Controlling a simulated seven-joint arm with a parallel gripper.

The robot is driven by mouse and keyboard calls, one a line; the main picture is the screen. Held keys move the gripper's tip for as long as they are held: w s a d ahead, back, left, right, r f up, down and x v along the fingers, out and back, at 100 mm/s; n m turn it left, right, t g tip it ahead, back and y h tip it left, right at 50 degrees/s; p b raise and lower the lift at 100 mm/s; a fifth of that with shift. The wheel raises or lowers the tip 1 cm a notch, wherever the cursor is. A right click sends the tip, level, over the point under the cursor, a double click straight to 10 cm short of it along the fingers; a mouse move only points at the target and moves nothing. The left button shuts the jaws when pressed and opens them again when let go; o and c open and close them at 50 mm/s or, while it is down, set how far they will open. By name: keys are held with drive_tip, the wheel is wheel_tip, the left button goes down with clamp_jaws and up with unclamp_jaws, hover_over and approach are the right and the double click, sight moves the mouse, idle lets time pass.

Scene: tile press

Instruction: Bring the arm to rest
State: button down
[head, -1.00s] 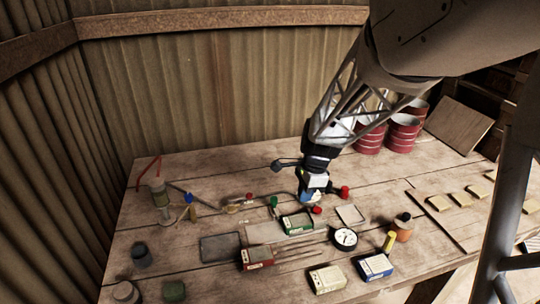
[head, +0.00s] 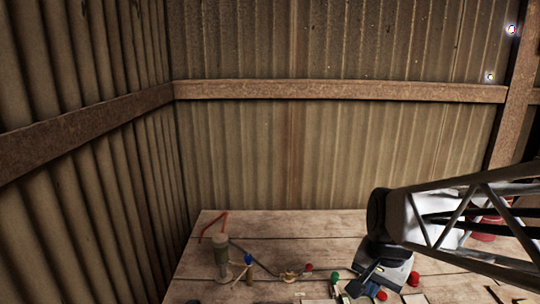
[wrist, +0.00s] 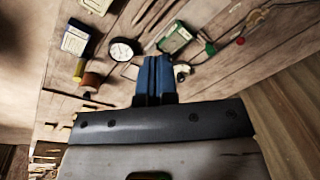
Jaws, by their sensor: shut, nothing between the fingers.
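My gripper (wrist: 155,75) shows in the wrist view with its blue fingers shut together and nothing between them. In the head view my gripper (head: 364,280) hangs from the arm at the lower right, over the back part of the wooden table (head: 330,228). In the wrist view the fingers are apart from the black-rimmed gauge (wrist: 122,50) and the green-and-white box (wrist: 173,38), which lie beyond them. The front of the table is outside the head view.
A grey-green cylinder (head: 221,258) and a red bent rod (head: 215,224) stand at the table's back left. Red knobs (head: 414,279) are close to my gripper. Red drums (head: 490,228) are partly hidden behind my arm. Corrugated walls (head: 340,150) close off the back and left.

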drive_tip(key=s+a+r+n+t, duration=0.1)
drive_tip(key=s+a+r+n, duration=0.1)
drive_tip(key=s+n, duration=0.5)
drive_tip(key=shift+s+r+h, duration=0.4)
drive_tip(key=shift+s+r, duration=0.2)
drive_tip(key=shift+s, duration=1)
